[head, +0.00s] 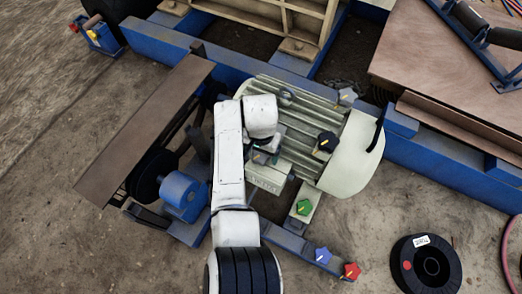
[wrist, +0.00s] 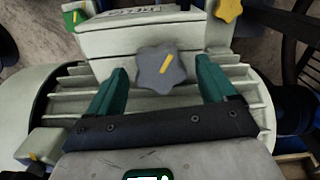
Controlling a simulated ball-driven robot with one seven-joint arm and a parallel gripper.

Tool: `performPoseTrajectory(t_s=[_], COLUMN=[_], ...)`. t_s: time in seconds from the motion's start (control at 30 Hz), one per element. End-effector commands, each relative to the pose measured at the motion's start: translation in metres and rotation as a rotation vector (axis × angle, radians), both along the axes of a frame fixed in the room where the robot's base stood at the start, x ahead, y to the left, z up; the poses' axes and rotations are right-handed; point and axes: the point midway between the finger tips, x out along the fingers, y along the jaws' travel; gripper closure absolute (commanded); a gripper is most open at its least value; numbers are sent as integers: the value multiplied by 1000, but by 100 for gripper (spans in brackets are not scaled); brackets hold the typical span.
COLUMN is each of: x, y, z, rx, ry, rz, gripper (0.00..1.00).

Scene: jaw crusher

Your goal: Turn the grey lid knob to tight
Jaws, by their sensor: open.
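The grey lid knob (wrist: 160,67) is star-shaped, with a yellow pointer slanting to the upper right in the wrist view. It sits at the pale box (wrist: 125,42) on the ribbed motor housing. My gripper (wrist: 160,80) is open, with one green finger on either side of the knob. Gaps show between the knob and both fingers. In the head view my gripper (head: 264,155) is over the motor box (head: 266,178) and largely hides this knob. No readable tight mark shows.
A yellow knob (wrist: 228,10) shows in the wrist view. A brown plank-like guard (head: 150,125) stands left of my arm. A black reel (head: 426,264) lies on the ground.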

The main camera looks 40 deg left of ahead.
Motion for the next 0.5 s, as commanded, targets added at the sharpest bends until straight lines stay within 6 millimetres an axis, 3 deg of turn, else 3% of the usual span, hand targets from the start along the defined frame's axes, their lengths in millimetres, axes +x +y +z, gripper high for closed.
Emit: performPoseTrajectory(t_s=[0.17,0.5], x=[0,0], y=[0,0], z=[17,81], rx=[1,2], ry=[-2,-2], rz=[0,0], gripper=[16,16])
